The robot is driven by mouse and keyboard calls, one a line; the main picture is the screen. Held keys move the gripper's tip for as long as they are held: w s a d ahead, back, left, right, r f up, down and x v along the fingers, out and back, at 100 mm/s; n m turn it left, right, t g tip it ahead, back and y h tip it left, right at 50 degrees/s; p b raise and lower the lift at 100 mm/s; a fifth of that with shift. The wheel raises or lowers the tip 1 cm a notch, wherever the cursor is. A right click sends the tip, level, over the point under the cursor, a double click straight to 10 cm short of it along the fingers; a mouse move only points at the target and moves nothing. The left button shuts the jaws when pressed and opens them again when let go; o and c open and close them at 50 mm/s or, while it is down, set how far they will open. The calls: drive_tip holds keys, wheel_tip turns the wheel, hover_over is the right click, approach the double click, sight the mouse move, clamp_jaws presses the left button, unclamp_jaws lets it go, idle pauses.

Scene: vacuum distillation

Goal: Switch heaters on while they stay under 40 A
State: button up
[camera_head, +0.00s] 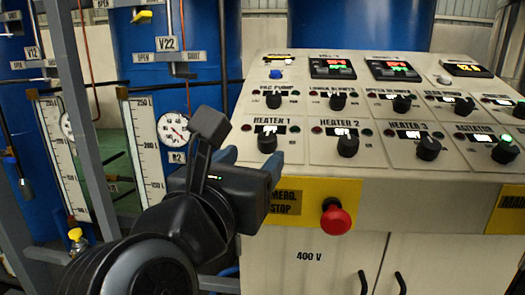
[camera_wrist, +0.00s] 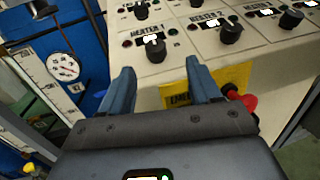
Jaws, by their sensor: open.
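The sloped control panel (camera_head: 300,100) carries a row with the HEATER 1 knob (camera_head: 267,143), HEATER 2 knob (camera_head: 348,146) and HEATER 3 knob (camera_head: 428,149). Each has a small lit display above it and a red and a green lamp; these lamps look dim. My gripper (camera_head: 252,158) is open and empty, its blue fingers just below the HEATER 1 knob. In the wrist view my gripper (camera_wrist: 160,68) points at the HEATER 1 knob (camera_wrist: 154,50), which lies beyond the fingertips, apart from them. The current readings are too small to read.
A red emergency stop button (camera_head: 336,218) sticks out on the yellow plate right of my gripper. The AGITATOR knob (camera_head: 505,150) is at the right, its green lamp bright. Digital displays (camera_head: 332,68) line the panel top. Gauge and piping (camera_head: 173,129) stand to the left.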

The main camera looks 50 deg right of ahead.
sight(264, 144)
drive_tip(key=shift+y, duration=0.3)
drive_tip(key=x, duration=0.2)
drive_tip(key=p+x, duration=0.1)
drive_tip(key=x, duration=0.4)
drive_tip(key=shift+w+d+p, duration=0.15)
drive_tip(key=shift+w+p, duration=0.25)
drive_tip(key=shift+w, duration=0.05)
drive_tip(key=shift+c, duration=0.3)
drive_tip(key=c, duration=1)
